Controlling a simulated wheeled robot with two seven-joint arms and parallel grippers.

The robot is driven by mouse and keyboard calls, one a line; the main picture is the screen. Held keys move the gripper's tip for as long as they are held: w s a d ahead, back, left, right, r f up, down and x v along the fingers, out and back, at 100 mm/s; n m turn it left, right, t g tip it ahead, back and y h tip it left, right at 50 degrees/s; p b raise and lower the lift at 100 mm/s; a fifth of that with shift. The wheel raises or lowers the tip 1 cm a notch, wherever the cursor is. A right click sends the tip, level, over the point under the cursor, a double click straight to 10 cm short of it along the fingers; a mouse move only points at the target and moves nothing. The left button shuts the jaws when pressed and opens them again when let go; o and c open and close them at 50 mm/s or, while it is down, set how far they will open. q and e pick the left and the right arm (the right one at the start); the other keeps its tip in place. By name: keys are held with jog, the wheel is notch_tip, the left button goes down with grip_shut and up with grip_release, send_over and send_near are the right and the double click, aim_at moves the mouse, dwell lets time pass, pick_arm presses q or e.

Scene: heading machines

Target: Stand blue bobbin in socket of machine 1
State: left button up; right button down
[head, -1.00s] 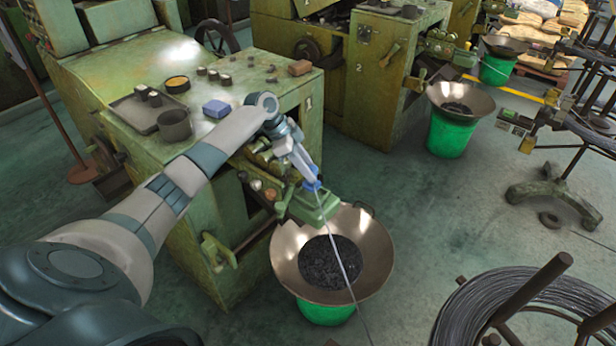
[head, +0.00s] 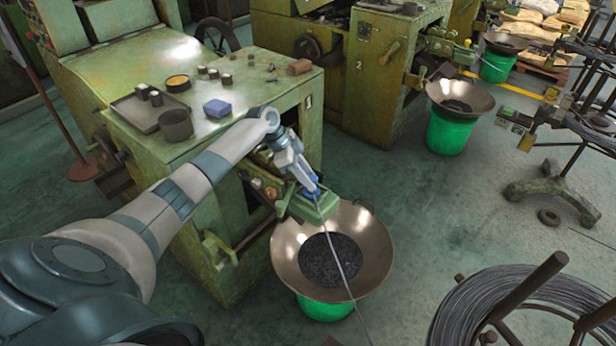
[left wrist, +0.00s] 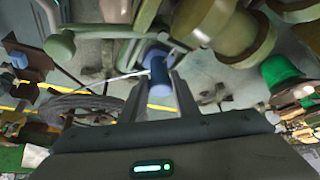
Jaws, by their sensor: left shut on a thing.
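Machine 1 (head: 245,120) is the green machine in the left half of the head view. My left gripper (head: 311,187) is shut on the blue bobbin (head: 317,193), just above the green block (head: 318,207) at the machine's front. In the left wrist view the bobbin (left wrist: 159,80) shows dark blue between the two fingers, with a paler blue end beyond them. The socket cannot be made out, and I cannot tell whether the bobbin touches the block. My right gripper is not in view.
A wide metal pan (head: 372,260) of dark pieces sits on a green bucket (head: 326,309) below the block. A thin wire (head: 350,285) runs past it. A wire coil (head: 520,300) stands at lower right.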

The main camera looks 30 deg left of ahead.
pick_arm(q)
jog(key=shift+f, duration=0.15)
jog(key=o, duration=1.1)
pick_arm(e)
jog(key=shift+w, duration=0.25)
pick_arm(q)
jog(key=shift+r, duration=0.2)
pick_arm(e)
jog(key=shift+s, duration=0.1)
pick_arm(q)
jog(key=shift+s+a+r, duration=0.1)
jog(key=shift+a+r, duration=0.15)
jog(key=shift+r, duration=0.15)
jog(key=b+v, duration=0.2)
jog(key=v, duration=0.9)
jog(key=shift+b, duration=0.3)
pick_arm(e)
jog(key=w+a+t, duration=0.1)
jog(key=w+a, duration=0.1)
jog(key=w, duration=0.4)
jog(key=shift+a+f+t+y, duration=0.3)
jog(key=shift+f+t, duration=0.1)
